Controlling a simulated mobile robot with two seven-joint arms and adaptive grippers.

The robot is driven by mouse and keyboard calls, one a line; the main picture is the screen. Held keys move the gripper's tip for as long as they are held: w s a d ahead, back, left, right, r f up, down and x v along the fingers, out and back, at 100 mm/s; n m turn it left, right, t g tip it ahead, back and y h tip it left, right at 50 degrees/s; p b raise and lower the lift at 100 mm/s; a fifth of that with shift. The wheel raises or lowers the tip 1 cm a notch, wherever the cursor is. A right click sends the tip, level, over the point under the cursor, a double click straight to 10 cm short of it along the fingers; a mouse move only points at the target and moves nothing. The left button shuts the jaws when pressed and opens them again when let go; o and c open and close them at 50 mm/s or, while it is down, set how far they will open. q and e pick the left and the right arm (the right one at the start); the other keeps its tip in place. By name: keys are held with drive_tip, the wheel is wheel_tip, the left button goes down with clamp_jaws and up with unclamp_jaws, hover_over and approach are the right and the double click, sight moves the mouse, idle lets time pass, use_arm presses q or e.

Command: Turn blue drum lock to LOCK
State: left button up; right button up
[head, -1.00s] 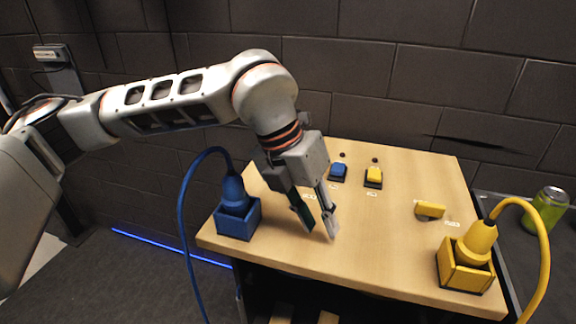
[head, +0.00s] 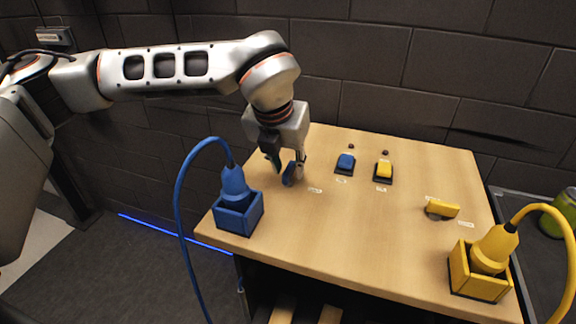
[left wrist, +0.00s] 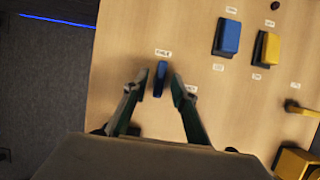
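The blue drum lock's handle (head: 289,177) stands on the wooden table top (head: 375,225), behind the blue socket box. It also shows in the left wrist view as a narrow blue bar (left wrist: 160,79), pointing up the picture toward a small white label (left wrist: 162,53). A second label (left wrist: 190,89) lies to its right, partly covered by a finger. My left gripper (head: 287,169) is over the handle; in the left wrist view its fingers (left wrist: 159,77) are open, one on each side, with small gaps. My right gripper is not in view.
A blue button (head: 346,162) and a yellow button (head: 384,171) lie to the right. A yellow handle (head: 443,210) is farther right. A blue plug in its box (head: 240,216) and a yellow plug in its box (head: 477,277) have cables. The table's middle is clear.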

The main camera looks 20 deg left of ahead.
use_arm(q)
drive_tip(key=shift+w+f, duration=0.1)
drive_tip(key=shift+f, duration=0.2)
clamp_jaws()
